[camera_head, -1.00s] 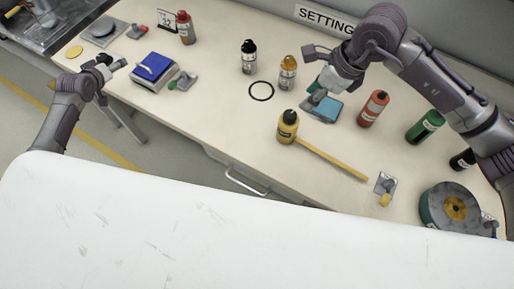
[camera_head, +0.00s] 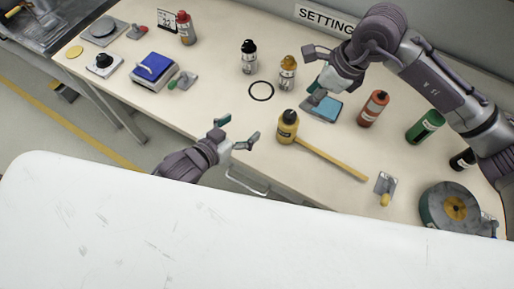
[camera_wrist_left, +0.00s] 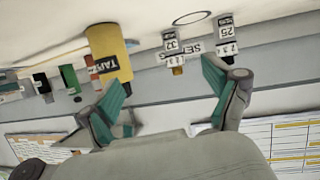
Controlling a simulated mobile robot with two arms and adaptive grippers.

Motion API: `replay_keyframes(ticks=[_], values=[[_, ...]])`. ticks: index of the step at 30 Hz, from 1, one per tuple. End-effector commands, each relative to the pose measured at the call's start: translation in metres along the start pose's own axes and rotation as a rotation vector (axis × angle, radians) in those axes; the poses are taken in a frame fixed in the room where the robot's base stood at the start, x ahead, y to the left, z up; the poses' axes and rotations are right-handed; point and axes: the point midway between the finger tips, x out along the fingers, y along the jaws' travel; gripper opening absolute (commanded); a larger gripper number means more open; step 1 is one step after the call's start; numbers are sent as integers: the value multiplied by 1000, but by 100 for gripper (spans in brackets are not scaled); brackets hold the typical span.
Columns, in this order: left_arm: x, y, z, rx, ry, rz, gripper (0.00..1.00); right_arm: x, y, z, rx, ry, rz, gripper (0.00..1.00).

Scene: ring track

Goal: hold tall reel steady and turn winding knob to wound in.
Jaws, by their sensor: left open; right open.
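The tall reel (camera_head: 287,127) appears to be the upright yellow cylinder with a dark top on the table. A yellow strip (camera_head: 335,160) extends from it to the right along the tabletop. In the left wrist view the yellow cylinder (camera_wrist_left: 104,48) shows a "TAPE" label. Its winding knob cannot be made out clearly. My left gripper (camera_head: 238,131) is open and empty, left of the reel at the table's front edge. Its spread fingers (camera_wrist_left: 160,92) show in the wrist view, apart from the reel. My right gripper (camera_head: 315,76) is open, behind and right of the reel, near a blue pad (camera_head: 328,110).
A red bottle (camera_head: 373,108) and green bottle (camera_head: 425,126) are to the right. A round drum (camera_head: 438,205) sits front right.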

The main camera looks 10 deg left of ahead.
Motion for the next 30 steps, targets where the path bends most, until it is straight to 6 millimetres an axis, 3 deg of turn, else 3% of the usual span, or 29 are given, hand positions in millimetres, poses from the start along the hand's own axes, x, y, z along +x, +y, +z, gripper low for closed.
replay_keyframes(ticks=[1,4,7,11,17,30], values=[[-7,22,4,15,-9,22,89,0,0,0,0,0,0,42],[-17,51,8,48,-19,48,89,0,0,0,0,0,0,42],[-24,68,9,69,-23,63,89,0,0,0,0,0,0,42],[-23,76,9,80,-23,71,89,0,0,0,0,0,0,42],[4,78,9,81,-22,71,89,0,0,0,0,0,0,42],[87,84,11,80,-24,71,89,0,0,0,0,0,0,42]])
